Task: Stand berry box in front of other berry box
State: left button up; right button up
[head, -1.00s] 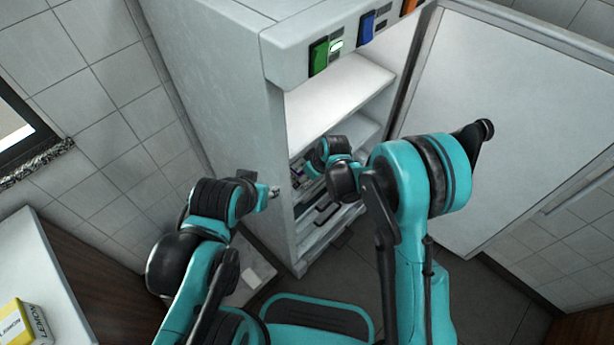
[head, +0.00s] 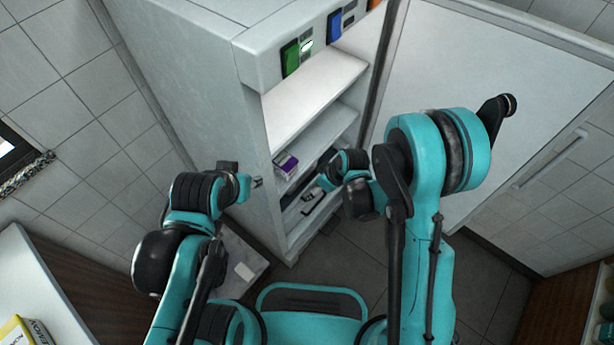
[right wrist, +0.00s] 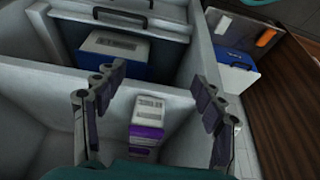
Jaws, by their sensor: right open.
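A purple and white box (head: 286,165) sits on a middle shelf of the open cabinet in the head view. The right wrist view shows purple and white packaging (right wrist: 147,131) between and beyond my right fingers; its bands may be one box or two close together. My right gripper (right wrist: 158,78) is open, with clear gaps between the fingers and the packaging. In the head view my right gripper (head: 313,196) is at the cabinet's opening, below and right of the box. My left gripper (head: 257,182) is outside the cabinet's left edge; its jaw opening is too small to judge.
The white cabinet (head: 190,90) has shelves, and its door (head: 480,110) stands open at the right. A yellow box (head: 18,333) is on the left counter (head: 35,285).

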jog(key=s+d+r+m+t+h, duration=0.1)
jog(key=d+r+m, duration=0.2)
jog(key=d+r, duration=0.35)
jog(key=s+d+r+m+t+h, duration=0.1)
jog(key=s+d+r+m, duration=0.15)
jog(key=r, duration=0.65)
jog(key=s+d+r+m+t+h, duration=0.1)
jog(key=s+d+r+m+t, duration=0.1)
jog(key=s+d+r+m, duration=0.3)
jog(key=s+d+r, duration=0.3)
jog(key=s+d, duration=0.1)
jog(key=d, duration=0.1)
jog(key=shift+s+r+m+t+h, duration=0.15)
jog(key=shift+s+m+t+h, duration=0.15)
jog(key=shift+m+h, duration=0.1)
